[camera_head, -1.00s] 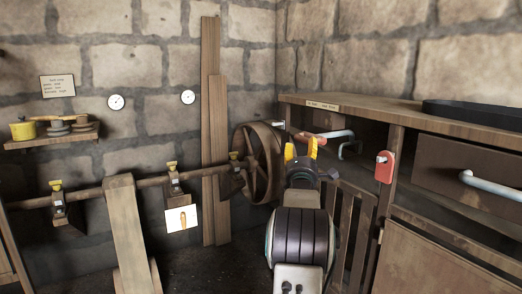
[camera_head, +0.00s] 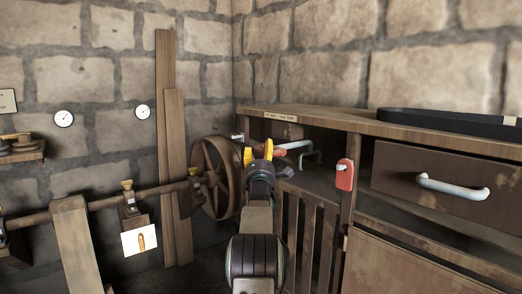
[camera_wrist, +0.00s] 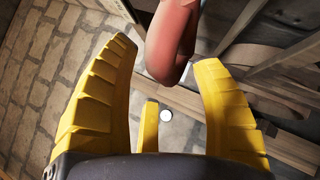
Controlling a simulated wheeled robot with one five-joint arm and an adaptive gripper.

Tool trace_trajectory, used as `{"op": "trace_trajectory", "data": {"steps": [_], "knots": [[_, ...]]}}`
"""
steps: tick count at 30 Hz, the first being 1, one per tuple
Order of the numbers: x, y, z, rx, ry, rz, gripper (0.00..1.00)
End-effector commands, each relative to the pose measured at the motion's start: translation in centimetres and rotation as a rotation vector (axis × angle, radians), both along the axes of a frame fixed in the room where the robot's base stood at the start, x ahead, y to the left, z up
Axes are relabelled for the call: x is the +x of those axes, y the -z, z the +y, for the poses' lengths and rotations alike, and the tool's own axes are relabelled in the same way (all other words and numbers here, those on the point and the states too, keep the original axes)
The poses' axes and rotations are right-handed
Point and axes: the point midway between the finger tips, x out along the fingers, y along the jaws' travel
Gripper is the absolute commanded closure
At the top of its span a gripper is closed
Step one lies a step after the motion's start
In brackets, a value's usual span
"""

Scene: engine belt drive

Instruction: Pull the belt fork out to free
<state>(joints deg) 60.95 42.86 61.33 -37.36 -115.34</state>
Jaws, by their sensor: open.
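A reddish-orange handle (camera_head: 280,152) with a pale metal rod (camera_head: 298,144) sits by the flat-belt wheel (camera_head: 216,178), under the bench's left end. I take it to be the belt fork's handle. In the head view my gripper (camera_head: 258,152) is raised in front of it and hides part of it. In the wrist view the handle's rounded end (camera_wrist: 172,45) shows between the tips of my open yellow fingers (camera_wrist: 165,57). I cannot tell whether either finger touches it. The fork's far end and the belt's run are not clear.
The wooden bench (camera_head: 400,127) runs along the right, with a drawer handle (camera_head: 452,187) and a red tag (camera_head: 345,174) on its post. A slatted panel (camera_head: 307,225) stands below. A shaft (camera_head: 100,204) runs left from the wheel. Tall planks (camera_head: 176,180) lean behind.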

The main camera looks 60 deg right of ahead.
Motion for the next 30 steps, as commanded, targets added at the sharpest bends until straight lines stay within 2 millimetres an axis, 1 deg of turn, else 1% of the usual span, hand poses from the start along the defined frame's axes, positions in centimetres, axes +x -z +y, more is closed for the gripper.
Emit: {"op": "trace_trajectory", "data": {"steps": [9,24,30], "knots": [[0.57,-0.52,-1.01,0.0,0.0,0.0,0.41],[0.66,-0.56,-1.19,0.001,0.0,0.0,0.41],[0.66,-0.57,-1.18,0.001,0.0,0.0,0.59]]}}
